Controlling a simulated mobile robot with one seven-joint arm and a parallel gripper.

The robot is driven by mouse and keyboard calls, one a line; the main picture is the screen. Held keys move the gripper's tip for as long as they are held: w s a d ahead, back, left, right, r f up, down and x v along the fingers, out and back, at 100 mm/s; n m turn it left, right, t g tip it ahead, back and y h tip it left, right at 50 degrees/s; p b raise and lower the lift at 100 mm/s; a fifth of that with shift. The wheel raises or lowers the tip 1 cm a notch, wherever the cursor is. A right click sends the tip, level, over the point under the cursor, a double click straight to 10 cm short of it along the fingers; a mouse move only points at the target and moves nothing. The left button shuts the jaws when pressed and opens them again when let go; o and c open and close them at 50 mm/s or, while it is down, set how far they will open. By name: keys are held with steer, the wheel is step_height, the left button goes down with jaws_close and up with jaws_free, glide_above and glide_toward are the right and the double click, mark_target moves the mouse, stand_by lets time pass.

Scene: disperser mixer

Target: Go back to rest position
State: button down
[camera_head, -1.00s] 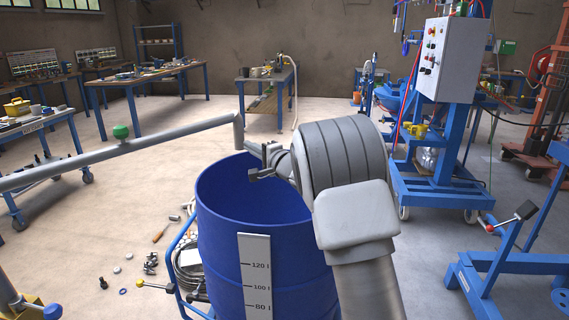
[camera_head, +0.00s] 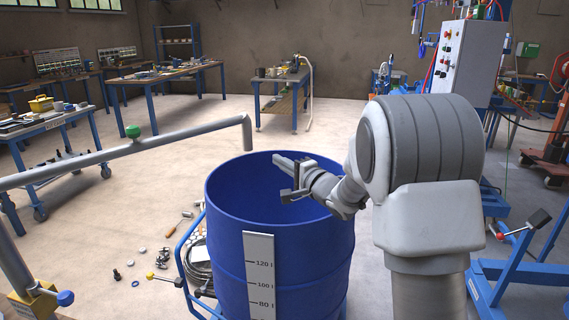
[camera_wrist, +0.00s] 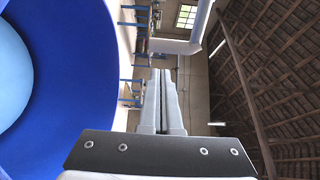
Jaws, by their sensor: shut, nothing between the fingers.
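My gripper (camera_head: 283,162) is shut and empty. In the head view it is above the open mouth of the blue drum (camera_head: 225,235), near the far rim. My arm comes in from the right side of the drum. In the wrist view the two fingers of my gripper (camera_wrist: 161,75) lie together in the middle. The blue drum's inside (camera_wrist: 75,115) fills the left of that view.
A grey pipe (camera_head: 100,155) with a green knob reaches in from the left, its bent end near the drum's far rim. Workbenches (camera_head: 165,75) stand at the back. Blue machine frames are on the right. Loose tools lie on the floor left of the drum.

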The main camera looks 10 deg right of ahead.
steer(key=s+d+r+n+g+h+p, duration=0.1)
steer(key=s+d+r+n+h+p, duration=0.1)
steer(key=s+d+r+h, duration=0.4)
steer(key=s+d+r+n+g+h+p, duration=0.2)
steer(key=s+d+r+h+p, duration=0.15)
steer(key=s, duration=0.55)
steer(key=s+a+f+n+g+p, duration=0.1)
steer(key=s+n+g, duration=0.2)
steer(key=s, duration=1)
steer(key=s+a+f+n+g+p, duration=0.2)
steer(key=s+n+g, duration=0.2)
steer(key=s, duration=0.9)
steer(key=shift+s+a+n+y, duration=0.15)
steer(key=shift+s+n+y, duration=0.25)
steer(key=shift+n, duration=0.2)
steer(key=shift+a+f, duration=0.1)
steer(key=shift+a, duration=0.05)
